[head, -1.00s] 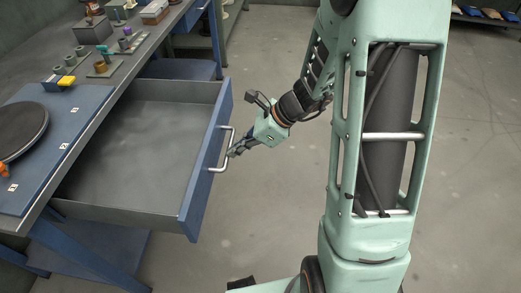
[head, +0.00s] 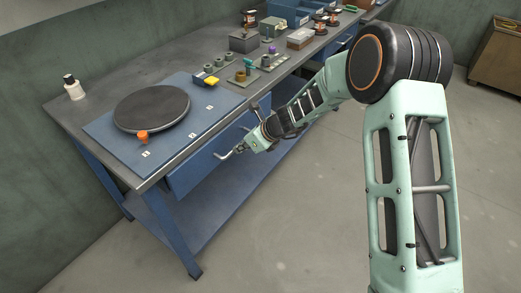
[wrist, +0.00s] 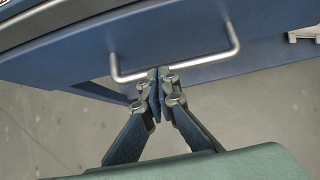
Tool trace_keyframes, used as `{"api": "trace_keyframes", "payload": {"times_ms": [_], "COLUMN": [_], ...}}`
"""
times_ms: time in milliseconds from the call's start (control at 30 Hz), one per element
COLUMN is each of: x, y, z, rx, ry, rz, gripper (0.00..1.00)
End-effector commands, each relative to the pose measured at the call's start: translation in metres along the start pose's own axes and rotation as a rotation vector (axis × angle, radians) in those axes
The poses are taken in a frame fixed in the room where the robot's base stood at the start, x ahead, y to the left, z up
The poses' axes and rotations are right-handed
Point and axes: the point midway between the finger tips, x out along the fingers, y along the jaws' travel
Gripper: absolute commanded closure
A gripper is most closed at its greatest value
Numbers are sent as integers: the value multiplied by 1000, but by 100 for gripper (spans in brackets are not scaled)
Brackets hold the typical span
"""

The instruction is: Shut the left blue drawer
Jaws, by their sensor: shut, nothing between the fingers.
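The left blue drawer (head: 197,168) sits in under the bench top, and none of its inside shows in the head view. I cannot tell whether its front is fully flush. Its silver bar handle (head: 226,154) faces out to the front right. In the wrist view the handle (wrist: 205,60) crosses the blue drawer front (wrist: 170,32). My gripper (head: 247,146) is at the handle. In the wrist view its fingers (wrist: 157,78) are together and empty, with their tips at the handle's bar; the bar is partly hidden behind them.
The bench top (head: 85,108) carries a blue mat with a dark round turntable (head: 152,107), an orange knob and a white bottle (head: 73,88). Several small parts and boxes stand farther back. The floor (head: 290,220) in front of the bench is clear.

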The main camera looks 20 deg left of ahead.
Motion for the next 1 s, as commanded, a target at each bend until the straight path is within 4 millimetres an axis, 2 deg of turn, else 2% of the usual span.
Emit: {"api": "trace_keyframes", "payload": {"times_ms": [100, 300, 767, 1000], "x": [10, 20, 21, 11], "y": [4, 5, 5, -3], "z": [14, 23, 24, 19], "rx": [-1, -1, 0, 1], "ry": [0, 0, 0, 0], "rz": [2, 0, 1, 0], "gripper": [100, 100, 100, 100]}}
